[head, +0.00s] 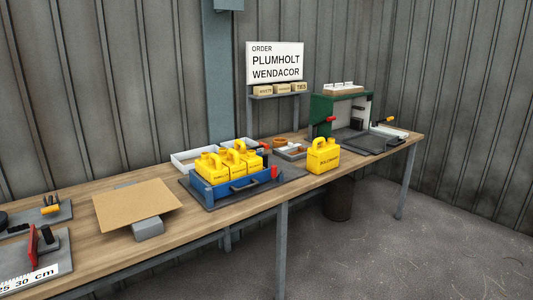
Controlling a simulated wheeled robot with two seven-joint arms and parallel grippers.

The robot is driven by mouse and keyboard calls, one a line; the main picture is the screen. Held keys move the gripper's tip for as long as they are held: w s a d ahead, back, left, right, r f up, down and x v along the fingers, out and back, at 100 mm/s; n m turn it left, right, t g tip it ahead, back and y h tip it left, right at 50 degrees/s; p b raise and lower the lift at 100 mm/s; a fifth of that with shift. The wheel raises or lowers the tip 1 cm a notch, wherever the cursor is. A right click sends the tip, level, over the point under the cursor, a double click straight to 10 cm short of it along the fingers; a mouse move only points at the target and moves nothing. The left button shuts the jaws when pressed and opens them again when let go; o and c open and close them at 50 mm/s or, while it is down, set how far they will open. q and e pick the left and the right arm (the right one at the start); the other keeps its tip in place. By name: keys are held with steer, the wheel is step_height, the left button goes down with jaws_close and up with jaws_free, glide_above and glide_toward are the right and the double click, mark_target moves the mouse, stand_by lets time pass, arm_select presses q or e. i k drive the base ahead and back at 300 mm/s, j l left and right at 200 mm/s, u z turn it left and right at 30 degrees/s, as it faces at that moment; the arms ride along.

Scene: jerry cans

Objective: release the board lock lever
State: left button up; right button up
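A flat tan board (137,204) lies on a grey block (148,229) on the left part of the bench. I cannot tell which part is the board lock lever. An upright red part (32,243) stands on a grey plate with a centimetre scale at the near left. A small yellow-orange handle (50,209) sits on another grey plate behind it. The green and white machine (320,110) at the far right has a red handle (331,119) and a yellow-orange handle (385,120). Neither of my grippers is in view.
A blue crate (212,193) holds several yellow jerry cans. One yellow jerry can (323,156) stands alone at the bench's front edge. White trays (185,160) lie behind the crate. An order sign (275,62) reads PLUMHOLT WENDACOR. Bare wood (95,255) shows in front of the board.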

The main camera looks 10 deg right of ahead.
mark_target(262, 144)
steer(key=i+l+u, duration=0.1)
steer(key=l, duration=0.25)
steer(key=i+l+u, duration=0.1)
steer(key=i+l, duration=0.15)
steer(key=i+l+u, duration=0.1)
steer(key=l, duration=0.35)
steer(key=i+l, duration=0.15)
steer(key=l, duration=0.2)
steer(key=i+l+u, duration=0.15)
steer(key=l, duration=0.2)
steer(key=i+l+u, duration=0.1)
steer(key=l, duration=0.3)
steer(key=i+l+u, duration=0.1)
steer(key=l+u, duration=0.2)
steer(key=l, duration=0.75)
steer(key=l+u, duration=0.3)
steer(key=l, duration=1.15)
steer(key=k+l+u, duration=0.15)
steer(key=l, duration=0.25)
steer(key=k+l, duration=0.1)
steer(key=l, duration=0.35)
steer(key=l+u, duration=0.15)
steer(key=l, duration=0.25)
steer(key=k+l, duration=0.15)
steer(key=l, duration=0.25)
steer(key=u, duration=0.05)
